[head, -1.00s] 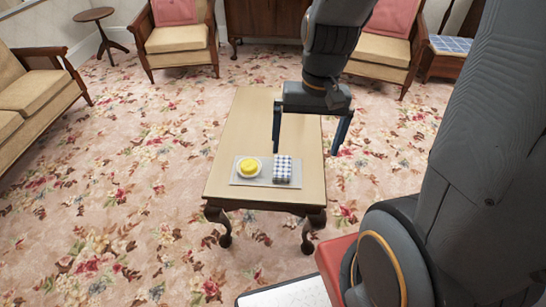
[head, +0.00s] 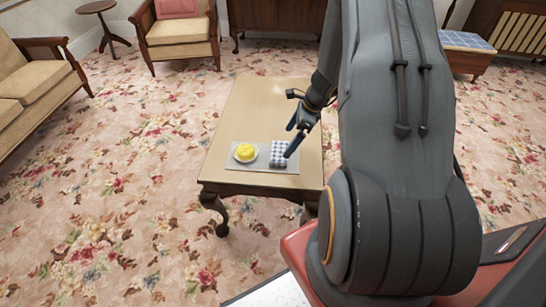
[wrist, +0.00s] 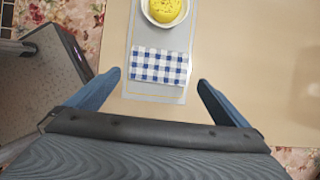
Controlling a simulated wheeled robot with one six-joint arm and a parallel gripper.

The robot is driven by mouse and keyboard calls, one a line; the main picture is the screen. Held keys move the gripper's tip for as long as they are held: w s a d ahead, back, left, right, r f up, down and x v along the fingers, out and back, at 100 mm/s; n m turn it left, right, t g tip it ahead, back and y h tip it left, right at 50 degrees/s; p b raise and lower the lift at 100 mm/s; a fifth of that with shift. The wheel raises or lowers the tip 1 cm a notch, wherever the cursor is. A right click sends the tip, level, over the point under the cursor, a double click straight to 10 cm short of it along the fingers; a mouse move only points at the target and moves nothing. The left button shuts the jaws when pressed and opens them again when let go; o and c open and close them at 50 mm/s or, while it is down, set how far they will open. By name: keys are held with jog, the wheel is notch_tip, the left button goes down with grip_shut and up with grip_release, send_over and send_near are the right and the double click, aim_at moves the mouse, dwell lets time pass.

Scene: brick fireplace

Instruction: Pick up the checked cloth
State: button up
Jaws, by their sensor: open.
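The blue-and-white checked cloth (head: 277,154) lies folded on a grey placemat (head: 237,165) on the wooden coffee table. In the wrist view the cloth (wrist: 160,66) lies just ahead of my gripper (wrist: 158,78), roughly centred between the two blue fingers.
A white dish (head: 245,152) with something yellow sits on the placemat, left of the cloth. The coffee table (head: 255,105) is otherwise clear. An armchair (head: 178,30), a sofa (head: 30,85) and a small round table (head: 97,9) stand farther off on the floral carpet.

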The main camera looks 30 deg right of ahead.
aim_at(281, 151)
jog(key=x, duration=0.7)
jog(key=shift+a+f, duration=0.2)
jog(key=shift+f, duration=0.05)
jog(key=shift+c, duration=0.3)
jog(key=c, duration=0.8)
jog(key=shift+o, duration=0.2)
jog(key=shift+r, duration=0.1)
